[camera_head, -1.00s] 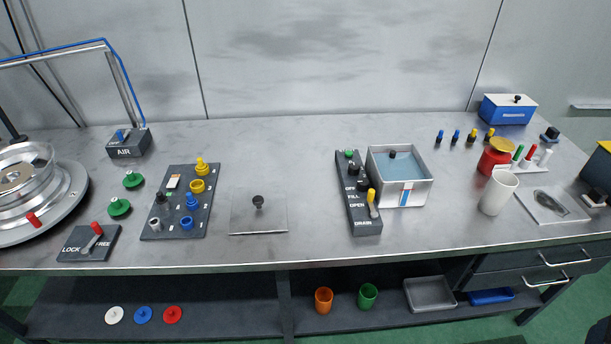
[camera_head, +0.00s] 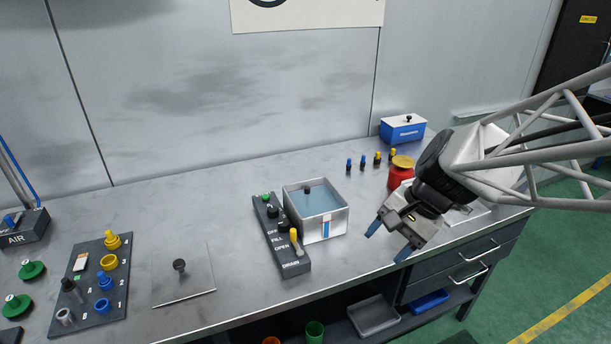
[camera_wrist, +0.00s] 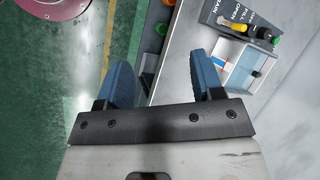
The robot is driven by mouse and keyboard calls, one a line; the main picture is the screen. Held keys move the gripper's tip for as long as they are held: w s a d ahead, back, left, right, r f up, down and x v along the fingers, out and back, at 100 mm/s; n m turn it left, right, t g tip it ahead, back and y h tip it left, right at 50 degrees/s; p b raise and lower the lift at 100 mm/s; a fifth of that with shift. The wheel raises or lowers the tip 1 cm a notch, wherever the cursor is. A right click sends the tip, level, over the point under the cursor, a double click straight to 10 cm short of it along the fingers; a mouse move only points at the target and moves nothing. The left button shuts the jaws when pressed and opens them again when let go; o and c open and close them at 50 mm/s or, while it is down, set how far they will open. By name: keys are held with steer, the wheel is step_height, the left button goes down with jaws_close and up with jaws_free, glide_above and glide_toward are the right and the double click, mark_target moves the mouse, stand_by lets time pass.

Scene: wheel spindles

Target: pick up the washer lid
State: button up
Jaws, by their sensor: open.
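The washer lid looks to be the flat grey square plate (camera_head: 195,290) with a black knob (camera_head: 179,265), lying on the bench at the left in the head view. My gripper (camera_head: 387,243) is open and empty. It hangs near the front edge of the bench, well to the right of the plate, with its blue fingers pointing down. In the wrist view my gripper (camera_wrist: 160,65) has nothing between its fingers, and the plate does not show there. The open washer tank (camera_head: 325,228) with bluish water stands between the plate and my gripper.
A dark control panel (camera_head: 296,268) with a yellow lever stands left of the tank. A dark board (camera_head: 88,305) with coloured parts lies left of the plate. A red can (camera_head: 400,178) and a blue box (camera_head: 402,130) stand behind my gripper. Bare bench surrounds the plate.

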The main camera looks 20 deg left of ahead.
steer(key=w+a+f+m+g+y, duration=0.1)
steer(key=w+a+f+g, duration=0.15)
steer(key=a, duration=0.85)
steer(key=m+g+y, duration=0.3)
steer(key=m+g, duration=0.2)
glide_toward(183, 261)
steer(key=x, duration=0.3)
steer(key=shift+s+f, duration=0.1)
steer(key=shift+s, duration=0.1)
steer(key=shift+a, duration=0.15)
steer(key=shift+s, duration=0.1)
steer(key=shift+x, duration=1.25)
steer(key=shift+x, duration=2.6)
steer(key=shift+a, duration=0.1)
